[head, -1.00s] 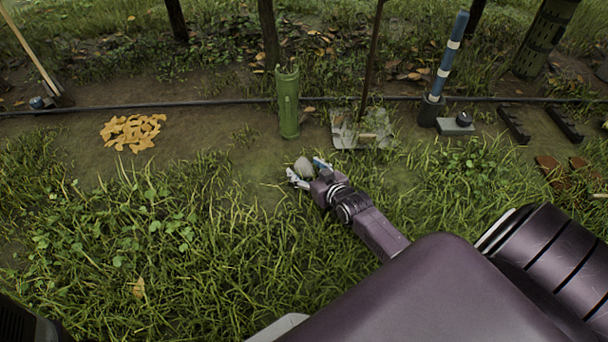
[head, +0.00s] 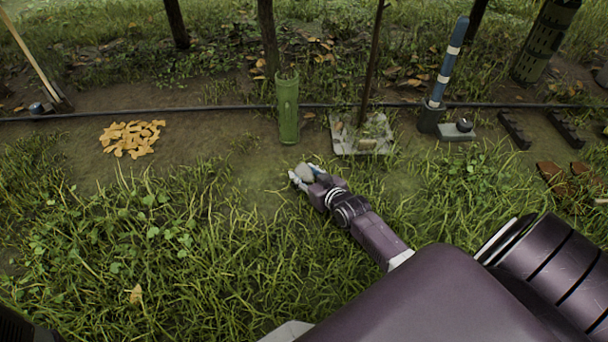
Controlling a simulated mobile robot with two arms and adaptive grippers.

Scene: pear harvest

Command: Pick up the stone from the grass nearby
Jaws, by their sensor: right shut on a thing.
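The stone (head: 304,172) is small, rounded and pale grey. It shows in the head view near the middle, at the edge where the grass meets the bare soil. My right gripper (head: 306,175) is shut on the stone, with a pale finger on each side of it. The gripper's body and arm cover the ground behind it, and I cannot tell how far the stone is above the ground. My left gripper is not in view.
A green tube (head: 288,108) stands behind the gripper, with a grey square mat (head: 345,145) around a thin trunk to its right. A black hose (head: 210,103) crosses the soil. A blue post (head: 447,65) stands at right.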

